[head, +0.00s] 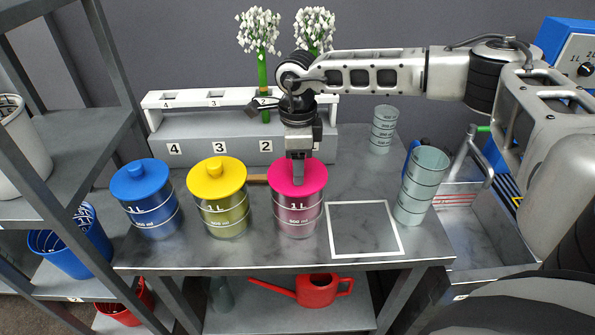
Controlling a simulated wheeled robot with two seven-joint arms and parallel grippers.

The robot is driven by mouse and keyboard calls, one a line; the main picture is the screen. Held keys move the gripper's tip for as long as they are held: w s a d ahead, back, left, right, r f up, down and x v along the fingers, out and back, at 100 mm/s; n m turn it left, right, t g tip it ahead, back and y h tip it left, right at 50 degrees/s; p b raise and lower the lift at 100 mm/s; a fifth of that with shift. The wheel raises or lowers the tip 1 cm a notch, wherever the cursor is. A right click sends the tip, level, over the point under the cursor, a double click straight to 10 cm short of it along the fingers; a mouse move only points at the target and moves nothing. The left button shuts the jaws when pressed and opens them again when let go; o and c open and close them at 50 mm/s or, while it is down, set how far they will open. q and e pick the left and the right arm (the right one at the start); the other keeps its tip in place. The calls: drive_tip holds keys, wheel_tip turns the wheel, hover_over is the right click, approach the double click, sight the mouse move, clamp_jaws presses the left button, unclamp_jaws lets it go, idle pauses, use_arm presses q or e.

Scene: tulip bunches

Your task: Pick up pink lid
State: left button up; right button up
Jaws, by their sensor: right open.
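The pink lid (281,178) sits on a clear 1 L canister (298,217) on the grey table, right of the yellow and blue canisters. My right gripper (298,178) points down from above, its fingers in front of the middle of the lid. The fingers hide the lid's knob, and I cannot tell whether they touch it. The gripper is open. My left gripper is not in view.
A yellow-lidded canister (222,215) and a blue-lidded canister (154,214) stand to the left. A white square outline (365,229) on the table is empty. Measuring beakers (420,185) stand to the right, beside a sink (475,225). A numbered rack (215,150) with white flowers is behind.

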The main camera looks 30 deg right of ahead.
drive_tip(key=c, duration=1)
drive_tip(key=shift+r, duration=0.1)
drive_tip(key=shift+c, duration=0.2)
